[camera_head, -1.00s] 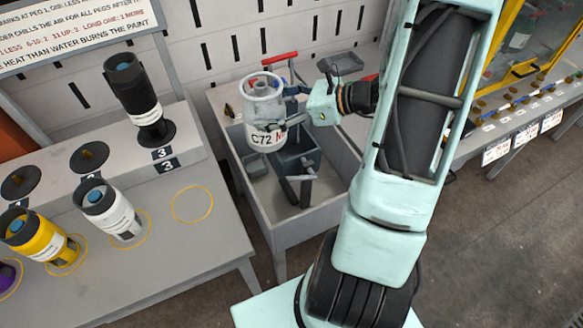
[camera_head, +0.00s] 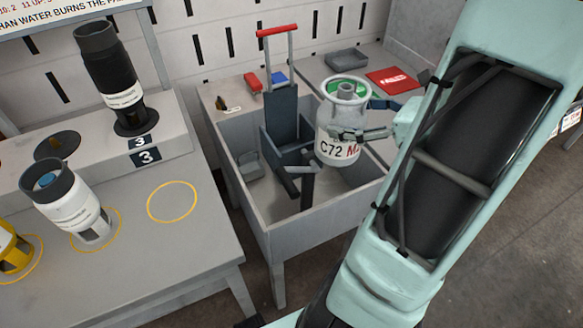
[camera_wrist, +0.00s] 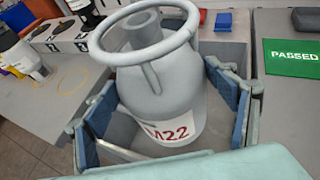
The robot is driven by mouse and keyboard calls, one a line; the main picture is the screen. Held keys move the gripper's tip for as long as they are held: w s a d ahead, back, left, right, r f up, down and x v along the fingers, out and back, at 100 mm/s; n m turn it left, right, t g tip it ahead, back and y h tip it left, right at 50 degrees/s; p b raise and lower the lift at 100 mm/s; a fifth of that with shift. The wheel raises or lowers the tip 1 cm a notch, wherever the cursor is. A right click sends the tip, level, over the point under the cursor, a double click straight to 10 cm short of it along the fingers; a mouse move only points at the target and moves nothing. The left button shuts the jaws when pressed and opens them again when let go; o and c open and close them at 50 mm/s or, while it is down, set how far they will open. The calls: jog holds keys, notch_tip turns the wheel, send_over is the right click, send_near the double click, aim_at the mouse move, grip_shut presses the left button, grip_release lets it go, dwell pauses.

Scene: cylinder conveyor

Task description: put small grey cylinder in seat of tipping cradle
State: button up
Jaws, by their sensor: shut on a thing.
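The small grey cylinder (camera_head: 339,140) has a ring collar on top and a label reading "C72 M..." in the head view. In the wrist view the cylinder (camera_wrist: 165,85) stands upright between the blue-padded fingers, its label showing "M22". My gripper (camera_head: 362,133) is shut on its body and holds it up over the right part of a grey bin. The tipping cradle (camera_head: 281,122) stands in the bin, left of the cylinder, with a dark upright back and a red-topped handle (camera_head: 277,30). The cylinder hides part of the cradle's surroundings. Its seat looks empty.
The grey bin's wall (camera_head: 315,222) surrounds the cradle. At left, a grey table (camera_head: 150,255) carries a white cylinder (camera_head: 65,205) and a black one (camera_head: 110,80). A red sign (camera_head: 392,80) and grey tray (camera_head: 346,58) lie behind.

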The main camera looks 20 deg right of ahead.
jog(key=shift+s+d+f+m+t+b, duration=0.15)
jog(key=shift+s+d+f+b, duration=0.1)
jog(key=shift+s+d+b, duration=0.25)
jog(key=shift+s+d+f+m+t+b, duration=0.2)
jog(key=shift+s+d+b, duration=0.1)
jog(key=shift+s+b, duration=0.25)
jog(key=b, duration=0.2)
send_over(298, 156)
jog(key=w+d, duration=0.2)
jog(key=w, duration=0.3)
notch_tip(298, 156, down, 12)
jog(key=b, duration=0.3)
jog(key=shift+h, duration=0.3)
jog(key=shift+w+d+f+b, duration=0.1)
jog(key=shift+f+b, duration=0.1)
jog(key=shift+b, duration=0.25)
jog(key=o, duration=2.1)
jog(key=shift+f, duration=0.15)
